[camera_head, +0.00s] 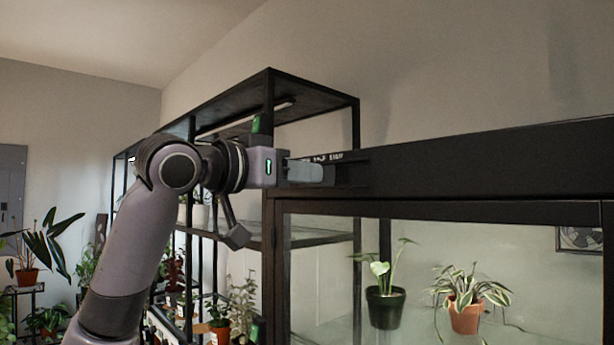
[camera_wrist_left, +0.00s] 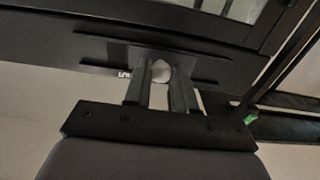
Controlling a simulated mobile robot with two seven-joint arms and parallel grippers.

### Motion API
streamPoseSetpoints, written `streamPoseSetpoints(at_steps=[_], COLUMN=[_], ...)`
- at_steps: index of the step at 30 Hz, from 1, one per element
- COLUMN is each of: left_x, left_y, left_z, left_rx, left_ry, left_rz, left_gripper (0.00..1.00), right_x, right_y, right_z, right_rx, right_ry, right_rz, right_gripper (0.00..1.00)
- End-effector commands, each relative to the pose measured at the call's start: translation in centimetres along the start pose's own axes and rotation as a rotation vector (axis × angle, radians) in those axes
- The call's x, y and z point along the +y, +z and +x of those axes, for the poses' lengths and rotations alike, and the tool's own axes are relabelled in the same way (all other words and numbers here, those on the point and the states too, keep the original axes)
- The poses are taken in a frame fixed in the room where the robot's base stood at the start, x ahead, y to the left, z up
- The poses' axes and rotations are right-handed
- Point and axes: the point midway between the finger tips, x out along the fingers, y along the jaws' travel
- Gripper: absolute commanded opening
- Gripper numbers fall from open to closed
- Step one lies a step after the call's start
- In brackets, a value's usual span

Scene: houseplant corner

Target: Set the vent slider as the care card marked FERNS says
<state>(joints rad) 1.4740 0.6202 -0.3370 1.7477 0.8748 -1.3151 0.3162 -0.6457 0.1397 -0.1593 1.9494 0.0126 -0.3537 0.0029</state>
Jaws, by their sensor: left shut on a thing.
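The vent slider's pale knob (camera_wrist_left: 161,70) sits between the fingertips of my left gripper (camera_head: 322,173) in the left wrist view. The gripper is shut on it; in the head view its fingers hide the knob. The slider's dark rails (camera_wrist_left: 205,80) run along the cabinet's top beam, above and below the knob. Small white lettering (camera_head: 335,157) shows above the fingers in the head view, partly covered and too small to read with certainty. The care card marked FERNS is not seen in either view. My right gripper is not in view.
A black glass-fronted cabinet (camera_head: 470,168) fills the right side, with a plant in a dark pot (camera_head: 385,308) and one in a terracotta pot (camera_head: 465,317) inside. An open black shelf frame (camera_head: 357,122) stands behind my left arm. More houseplants stand at left.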

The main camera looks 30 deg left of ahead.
Motion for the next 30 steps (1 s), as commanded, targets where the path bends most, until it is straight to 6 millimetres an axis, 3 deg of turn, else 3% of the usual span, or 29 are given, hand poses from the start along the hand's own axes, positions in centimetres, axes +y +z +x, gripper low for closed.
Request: streamPoseSetpoints(at_steps=[3, 4, 6, 17, 30], left_x=[0.2, 0.2, 0.2, 0.1, 0.1], left_y=[0.0, 0.0, 0.0, 0.1, 0.1], left_z=[0.1, 0.1, 0.1, -0.5, -6.7], left_rx=[-0.001, -0.001, -0.001, 0.000, 0.002], left_ry=[0.006, 0.006, 0.006, 0.003, 0.004], left_rz=[0.002, 0.002, 0.002, 0.002, 0.002], left_gripper=[0.00, 0.31, 0.50, 0.50, 0.50], right_x=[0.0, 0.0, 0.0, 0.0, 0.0], right_y=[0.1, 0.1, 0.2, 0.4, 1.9], right_z=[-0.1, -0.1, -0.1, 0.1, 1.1], right_rx=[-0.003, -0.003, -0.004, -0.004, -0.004], right_ry=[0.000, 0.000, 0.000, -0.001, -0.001], right_rz=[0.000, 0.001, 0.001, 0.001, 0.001], right_gripper=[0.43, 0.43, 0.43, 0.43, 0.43])
